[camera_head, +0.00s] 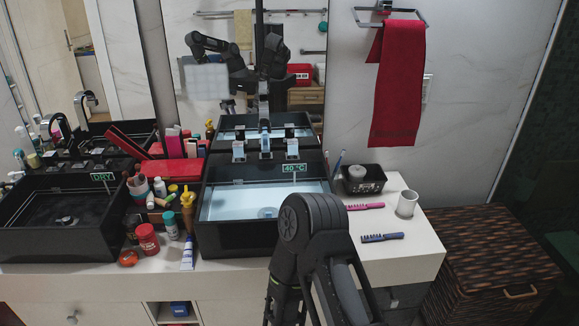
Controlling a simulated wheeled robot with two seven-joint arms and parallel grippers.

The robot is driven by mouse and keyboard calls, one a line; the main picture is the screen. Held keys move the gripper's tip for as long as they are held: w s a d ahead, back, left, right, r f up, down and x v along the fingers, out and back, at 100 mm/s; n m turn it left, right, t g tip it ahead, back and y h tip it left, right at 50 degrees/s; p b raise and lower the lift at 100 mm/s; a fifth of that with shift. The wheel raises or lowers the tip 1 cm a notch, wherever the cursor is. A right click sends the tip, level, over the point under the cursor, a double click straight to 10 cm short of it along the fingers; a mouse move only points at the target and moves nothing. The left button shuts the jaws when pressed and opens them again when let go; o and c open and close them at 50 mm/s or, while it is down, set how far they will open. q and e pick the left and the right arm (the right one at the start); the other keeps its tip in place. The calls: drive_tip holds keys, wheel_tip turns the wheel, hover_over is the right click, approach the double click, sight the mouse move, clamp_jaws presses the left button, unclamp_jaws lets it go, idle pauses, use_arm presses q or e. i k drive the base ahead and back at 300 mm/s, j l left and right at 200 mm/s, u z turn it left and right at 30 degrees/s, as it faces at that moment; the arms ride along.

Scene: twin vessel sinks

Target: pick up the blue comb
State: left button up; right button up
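The blue comb (382,237) lies flat on the white counter (418,250), near its front edge and to the right of the right-hand sink. A black arm link of mine rises from the bottom of the picture, left of the comb and apart from it in the picture. No gripper fingers show in this view, so neither gripper can be placed relative to the comb. The comb is unobstructed.
A pink comb (365,206) lies behind the blue one. The black right-hand sink (235,240) holds water. Bottles crowd between the sinks. A woven hamper (490,255) stands right of the counter.

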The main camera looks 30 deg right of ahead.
sight(399, 234)
drive_tip(key=z, duration=1.85)
